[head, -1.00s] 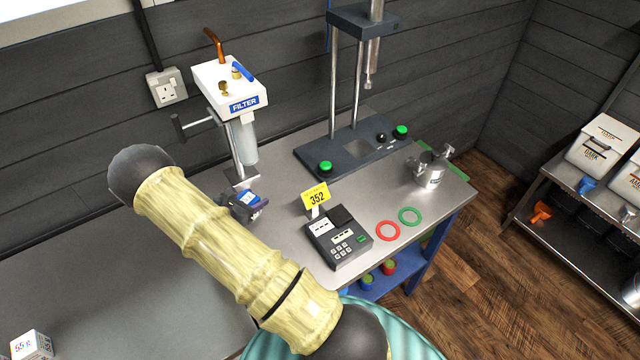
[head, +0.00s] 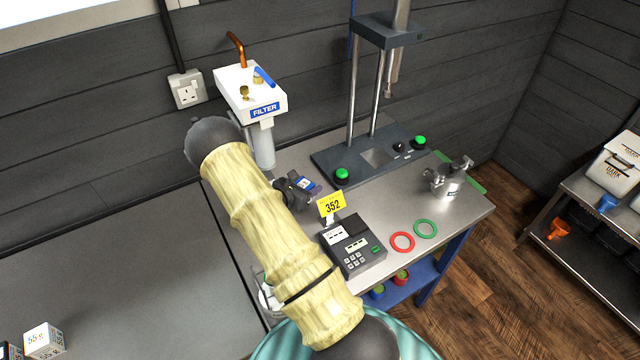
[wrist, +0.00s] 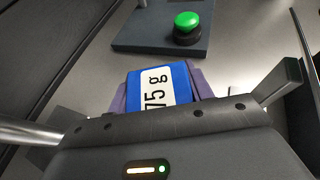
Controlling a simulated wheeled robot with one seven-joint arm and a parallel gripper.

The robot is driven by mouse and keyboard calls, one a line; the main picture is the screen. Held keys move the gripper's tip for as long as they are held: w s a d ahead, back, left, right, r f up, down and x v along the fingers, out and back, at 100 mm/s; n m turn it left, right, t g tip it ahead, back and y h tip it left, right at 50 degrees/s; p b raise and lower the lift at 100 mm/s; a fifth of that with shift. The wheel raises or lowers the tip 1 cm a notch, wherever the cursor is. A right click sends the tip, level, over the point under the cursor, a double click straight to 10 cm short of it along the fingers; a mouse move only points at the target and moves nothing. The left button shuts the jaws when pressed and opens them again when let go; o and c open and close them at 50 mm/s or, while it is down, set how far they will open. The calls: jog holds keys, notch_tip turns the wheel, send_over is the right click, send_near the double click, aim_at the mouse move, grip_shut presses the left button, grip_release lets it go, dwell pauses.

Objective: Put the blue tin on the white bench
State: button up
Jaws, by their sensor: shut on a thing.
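The blue tin (wrist: 160,90) has a white label reading 75 g. In the wrist view it sits between the two purple fingers of my gripper (wrist: 163,93), which is shut on it. In the head view the blue tin (head: 305,184) shows at the end of my gripper (head: 298,190), over the steel bench (head: 285,158), left of the press base. I cannot tell whether the tin touches the bench below. No clearly white bench shows; a wide grey bench top (head: 110,265) lies at the left.
A filter unit (head: 251,92) stands behind my arm. A press with green buttons (head: 342,174), a yellow 352 sign (head: 332,205), a scale (head: 352,244), red (head: 402,241) and green rings and a steel vessel (head: 447,180) crowd the steel bench. A white 55 g box (head: 43,340) sits lower left.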

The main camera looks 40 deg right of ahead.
jog(key=d, duration=0.2)
jog(key=s+d, duration=0.1)
jog(key=d, duration=0.1)
jog(key=shift+d, duration=0.4)
jog(key=shift+s+d+f+b, duration=0.15)
jog(key=shift+f+b, duration=0.15)
jog(key=shift+f, duration=0.45)
jog(key=shift+a, duration=0.3)
jog(key=shift+f, duration=0.1)
jog(key=o, duration=1)
jog(key=shift+w, duration=0.2)
